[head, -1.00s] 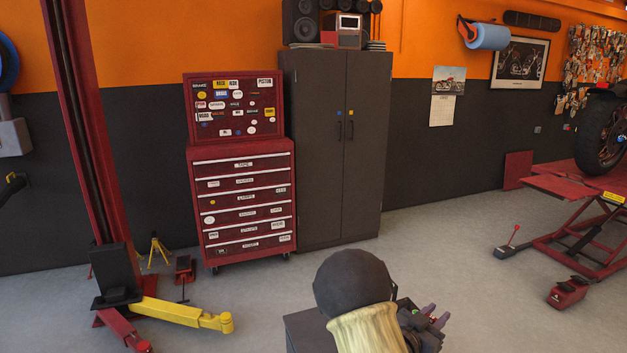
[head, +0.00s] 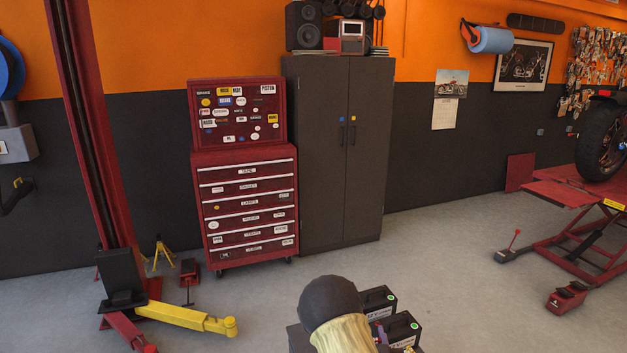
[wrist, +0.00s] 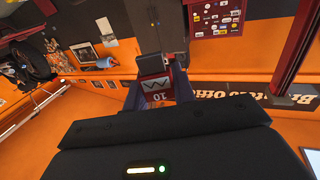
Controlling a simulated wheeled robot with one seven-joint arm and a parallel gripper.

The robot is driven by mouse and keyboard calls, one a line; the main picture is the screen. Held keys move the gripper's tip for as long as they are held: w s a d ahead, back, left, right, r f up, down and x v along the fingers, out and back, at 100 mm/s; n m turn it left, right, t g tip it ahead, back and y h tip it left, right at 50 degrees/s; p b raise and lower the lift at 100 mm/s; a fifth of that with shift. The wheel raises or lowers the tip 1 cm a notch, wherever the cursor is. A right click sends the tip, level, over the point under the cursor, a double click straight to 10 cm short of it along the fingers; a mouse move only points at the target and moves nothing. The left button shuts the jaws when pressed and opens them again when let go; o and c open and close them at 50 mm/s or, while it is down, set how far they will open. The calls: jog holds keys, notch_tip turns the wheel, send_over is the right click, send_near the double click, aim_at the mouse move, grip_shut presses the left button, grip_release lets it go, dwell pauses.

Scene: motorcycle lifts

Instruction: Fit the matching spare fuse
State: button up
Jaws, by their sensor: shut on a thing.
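My gripper (wrist: 158,90) is shut on a small fuse (wrist: 155,86) in the wrist view. The fuse has a light face with a zigzag mark and the number 10, upside down in this view, and red shows along its edge. The dark blue fingers lie on both sides of it. In the head view my arm covers the gripper and the fuse. No fuse holder or other fuse can be made out in these frames.
Two black battery-like boxes (head: 402,326) with green dots stand beside my arm. A red tool chest (head: 245,205) and a dark cabinet (head: 335,150) stand along the wall. A red lift post (head: 85,120) is left, a motorcycle lift (head: 590,215) right. Floor between is open.

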jog(key=shift+f, duration=0.15)
jog(key=s+f, duration=0.7)
jog(key=shift+f, duration=0.4)
jog(key=shift+s+d, duration=0.1)
jog(key=shift+s, duration=0.05)
